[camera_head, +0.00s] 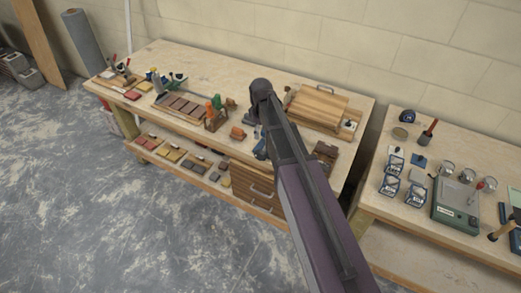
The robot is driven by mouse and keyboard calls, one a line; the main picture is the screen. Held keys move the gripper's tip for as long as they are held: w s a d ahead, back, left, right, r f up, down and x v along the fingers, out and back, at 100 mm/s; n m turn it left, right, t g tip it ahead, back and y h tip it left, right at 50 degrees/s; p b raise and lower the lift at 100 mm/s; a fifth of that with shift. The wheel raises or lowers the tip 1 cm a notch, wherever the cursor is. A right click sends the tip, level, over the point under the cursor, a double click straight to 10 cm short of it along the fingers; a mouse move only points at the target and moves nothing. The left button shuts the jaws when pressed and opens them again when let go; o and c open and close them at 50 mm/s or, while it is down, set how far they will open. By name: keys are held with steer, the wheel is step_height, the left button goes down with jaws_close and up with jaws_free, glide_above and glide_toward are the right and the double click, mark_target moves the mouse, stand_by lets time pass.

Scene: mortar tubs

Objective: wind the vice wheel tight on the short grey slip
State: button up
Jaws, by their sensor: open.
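My arm crosses the middle of the view from the bottom right, with its bend above the long wooden bench (140,66). I cannot pick out the short grey slip.
Several blue-framed holders and a green machine (455,205) stand on the right bench (410,213). A lower shelf holds coloured pieces. The grey floor (120,220) is clear at left.

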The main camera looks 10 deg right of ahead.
mark_target(261, 151)
steer(key=shift+w+f, duration=0.1)
steer(key=shift+f, duration=0.05)
stand_by(0.4)
step_height(261, 151, down, 13)
steer(key=b, duration=1.4)
steer(key=shift+f, duration=0.2)
jaws_close()
